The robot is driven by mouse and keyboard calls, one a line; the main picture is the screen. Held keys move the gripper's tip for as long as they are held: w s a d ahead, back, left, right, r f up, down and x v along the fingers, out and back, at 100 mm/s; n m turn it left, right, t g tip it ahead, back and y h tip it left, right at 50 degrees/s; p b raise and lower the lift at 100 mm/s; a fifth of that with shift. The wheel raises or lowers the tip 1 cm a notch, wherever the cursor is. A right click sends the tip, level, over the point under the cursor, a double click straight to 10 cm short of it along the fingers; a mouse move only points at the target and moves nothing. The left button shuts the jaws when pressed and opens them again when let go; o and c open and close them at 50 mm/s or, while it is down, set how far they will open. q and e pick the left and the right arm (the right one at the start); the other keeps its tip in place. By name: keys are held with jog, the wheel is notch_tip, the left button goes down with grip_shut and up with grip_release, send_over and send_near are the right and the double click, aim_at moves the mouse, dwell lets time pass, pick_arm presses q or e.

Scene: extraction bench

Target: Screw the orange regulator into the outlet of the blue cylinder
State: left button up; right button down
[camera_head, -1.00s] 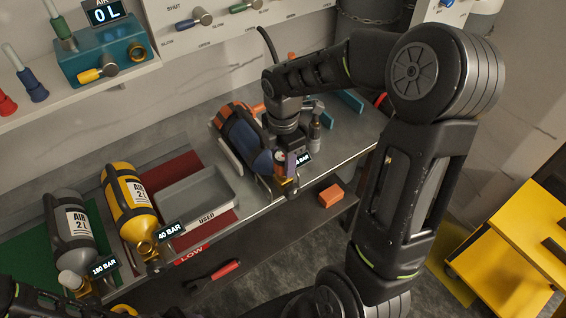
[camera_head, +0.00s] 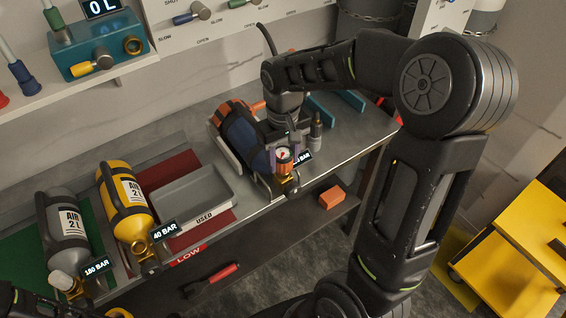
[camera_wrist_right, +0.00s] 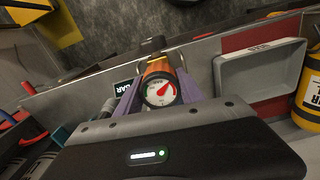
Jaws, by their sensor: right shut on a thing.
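The blue cylinder (camera_head: 240,138) lies tilted in a cradle on the bench, with its brass valve end (camera_head: 286,185) toward the bench's front edge. The orange regulator (camera_head: 284,168) is at this valve end, its round white gauge facing up. My right gripper (camera_head: 281,154) is shut on the regulator. In the right wrist view the purple fingers (camera_wrist_right: 159,84) are on both sides of the regulator (camera_wrist_right: 160,72), and the gauge needle shows. The joint between regulator and outlet is mostly hidden, so I cannot tell how far it is threaded.
A grey tray (camera_head: 190,196) marked USED lies left of the blue cylinder. Yellow (camera_head: 127,200) and grey (camera_head: 65,230) cylinders are farther left. An orange block (camera_head: 331,197) is on the lower shelf.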

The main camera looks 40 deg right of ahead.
jog(key=m, duration=0.8)
jog(key=shift+m+b, duration=0.35)
jog(key=shift+m, duration=0.05)
jog(key=c, duration=0.7)
grip_release()
